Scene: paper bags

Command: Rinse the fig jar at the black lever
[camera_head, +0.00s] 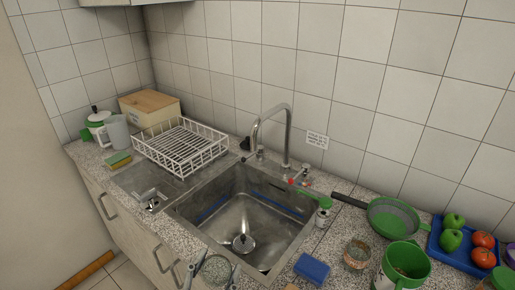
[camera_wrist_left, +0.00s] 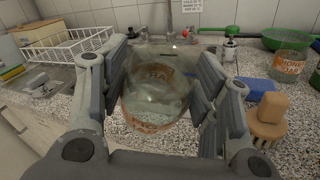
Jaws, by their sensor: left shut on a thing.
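My left gripper (camera_head: 213,272) is at the bottom of the head view, in front of the sink's near edge. Its fingers are shut around a glass jar (camera_wrist_left: 152,100) with a reddish-brown label, only partly readable, in the left wrist view. The sink (camera_head: 222,214) is empty apart from its drain parts. A chrome gooseneck tap (camera_head: 288,130) stands at its back edge. A small black part (camera_head: 245,144) is left of the tap, and a red-tipped fitting (camera_head: 291,182) is right of it. I cannot tell which is the black lever. My right gripper is out of view.
A white dish rack (camera_head: 180,147) stands left of the sink. A small sign (camera_head: 317,140) is on the wall.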

